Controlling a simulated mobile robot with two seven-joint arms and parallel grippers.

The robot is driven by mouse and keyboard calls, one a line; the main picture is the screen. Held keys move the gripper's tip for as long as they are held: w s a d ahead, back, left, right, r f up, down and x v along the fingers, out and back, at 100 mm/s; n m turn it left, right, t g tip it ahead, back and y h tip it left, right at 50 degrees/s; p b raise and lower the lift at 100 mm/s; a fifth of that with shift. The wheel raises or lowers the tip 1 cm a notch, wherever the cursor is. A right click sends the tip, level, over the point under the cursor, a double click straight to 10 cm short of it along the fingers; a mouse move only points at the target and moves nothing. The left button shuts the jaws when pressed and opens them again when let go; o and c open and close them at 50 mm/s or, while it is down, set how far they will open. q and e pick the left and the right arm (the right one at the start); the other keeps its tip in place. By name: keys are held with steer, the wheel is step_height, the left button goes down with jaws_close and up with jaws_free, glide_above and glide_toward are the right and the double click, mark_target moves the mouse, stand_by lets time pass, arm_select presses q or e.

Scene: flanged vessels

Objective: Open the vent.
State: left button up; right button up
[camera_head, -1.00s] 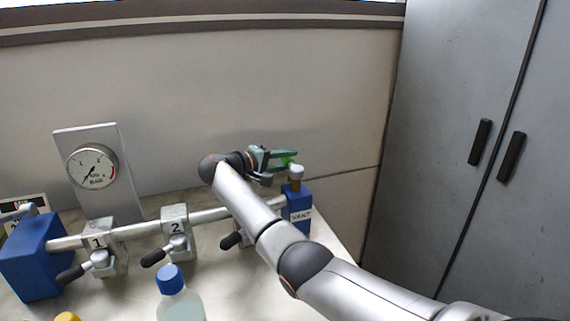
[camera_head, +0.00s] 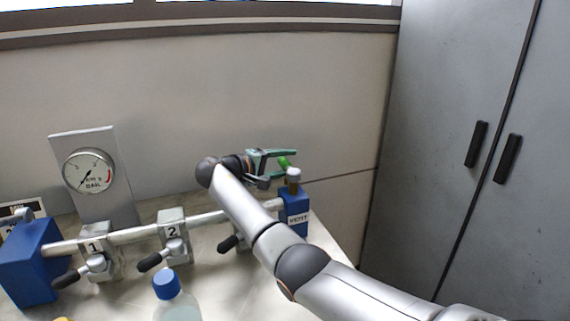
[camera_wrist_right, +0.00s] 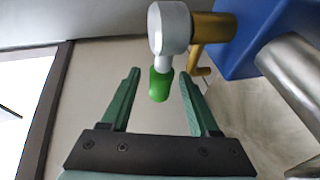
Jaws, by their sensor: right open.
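The vent is a blue block (camera_head: 295,213) labelled VENT at the right end of the pipe. A brass stem with a grey metal cap (camera_head: 293,174) stands on it, and the cap carries a short handle with a green grip (camera_head: 283,162). My right gripper (camera_head: 290,160), with green fingers, is open at the handle. In the right wrist view the green grip (camera_wrist_right: 160,86) lies between the spread fingertips of my gripper (camera_wrist_right: 159,75), with a visible gap on each side. The cap (camera_wrist_right: 169,28) and brass stem (camera_wrist_right: 211,28) are just beyond the fingertips. My left gripper is out of view.
Valves 1 (camera_head: 97,250) and 2 (camera_head: 172,235) with black levers sit along the pipe; another lever (camera_head: 229,243) is partly behind my right arm. A gauge (camera_head: 89,171) stands behind. A blue-capped bottle (camera_head: 176,300) is in front. Grey cabinet (camera_head: 450,130) at right.

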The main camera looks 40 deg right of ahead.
steer(key=v, duration=1.2)
steer(key=shift+a+r+b, duration=0.1)
steer(key=shift+a+b, duration=0.1)
steer(key=shift+b, duration=0.2)
